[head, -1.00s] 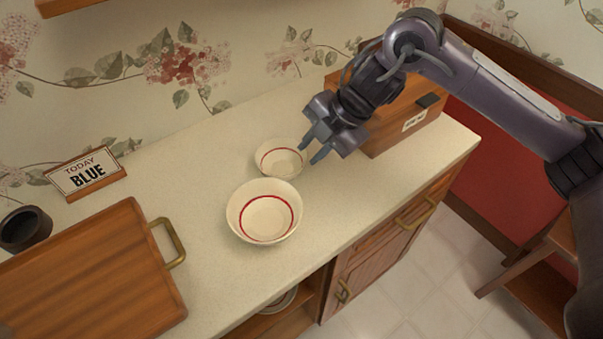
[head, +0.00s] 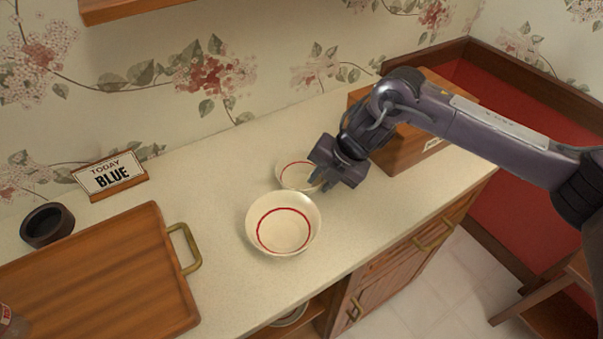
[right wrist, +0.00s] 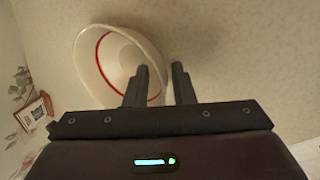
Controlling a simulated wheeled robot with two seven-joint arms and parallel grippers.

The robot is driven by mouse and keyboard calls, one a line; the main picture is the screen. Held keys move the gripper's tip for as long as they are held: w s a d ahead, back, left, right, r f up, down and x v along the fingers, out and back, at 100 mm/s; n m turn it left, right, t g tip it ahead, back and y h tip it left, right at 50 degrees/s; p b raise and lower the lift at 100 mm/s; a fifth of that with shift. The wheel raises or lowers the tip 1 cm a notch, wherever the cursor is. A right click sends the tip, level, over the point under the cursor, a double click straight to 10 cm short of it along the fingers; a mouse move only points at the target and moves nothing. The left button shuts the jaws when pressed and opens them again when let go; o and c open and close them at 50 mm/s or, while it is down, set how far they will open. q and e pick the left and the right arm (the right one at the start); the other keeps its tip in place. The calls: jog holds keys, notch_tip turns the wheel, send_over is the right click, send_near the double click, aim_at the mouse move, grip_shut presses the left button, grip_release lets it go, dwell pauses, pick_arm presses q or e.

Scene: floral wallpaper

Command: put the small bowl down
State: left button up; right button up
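The small cream bowl (head: 291,176) with a red ring inside sits on the counter (head: 215,160), behind the larger bowl (head: 283,224). My right gripper (head: 322,182) is low at the small bowl's right edge and hides part of it. In the right wrist view, the small bowl (right wrist: 116,62) is at the upper left. The right gripper's fingers (right wrist: 162,72) are apart, one over the bowl's inside and one outside its rim; I see a gap between them. My left gripper is not in view.
A wooden board (head: 100,280) with a brass handle lies at left, near a dark cup (head: 47,225) and a "TODAY BLUE" sign (head: 110,175). A wooden box (head: 405,150) stands behind my right arm.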

jog(key=shift+s, duration=0.1)
grip_shut()
dwell(0.4)
